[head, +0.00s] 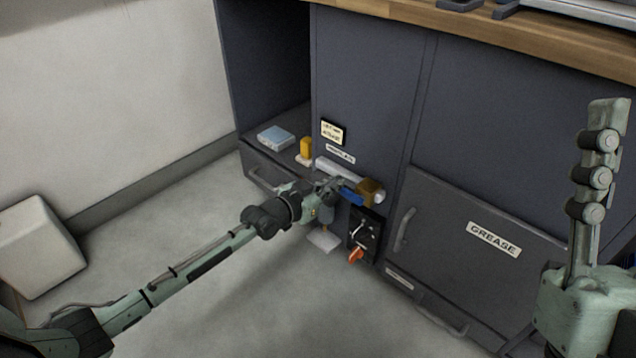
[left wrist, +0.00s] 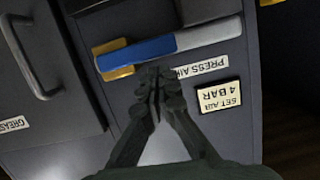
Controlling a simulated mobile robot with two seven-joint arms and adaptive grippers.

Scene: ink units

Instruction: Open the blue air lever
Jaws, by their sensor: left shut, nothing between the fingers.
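The blue air lever (head: 350,196) sits at a brass valve (head: 371,190) on a white pipe (head: 338,170) low on the grey cabinet. In the left wrist view the blue lever (left wrist: 140,51) lies roughly in line with the pipe (left wrist: 215,33), with the brass (left wrist: 112,72) at its left end. My left gripper (head: 336,184) is shut and empty near the lever's free end. In the wrist view its fingertips (left wrist: 157,73) are just below the lever; I cannot tell whether they touch it. My right gripper (head: 607,112) points up at the right, seen edge-on.
A black panel (head: 365,236) with an orange-red handle (head: 355,256) is below the valve. A yellow bottle (head: 305,148) and a pale blue box (head: 276,138) stand on the shelf at left. A wooden worktop (head: 470,24) overhangs above.

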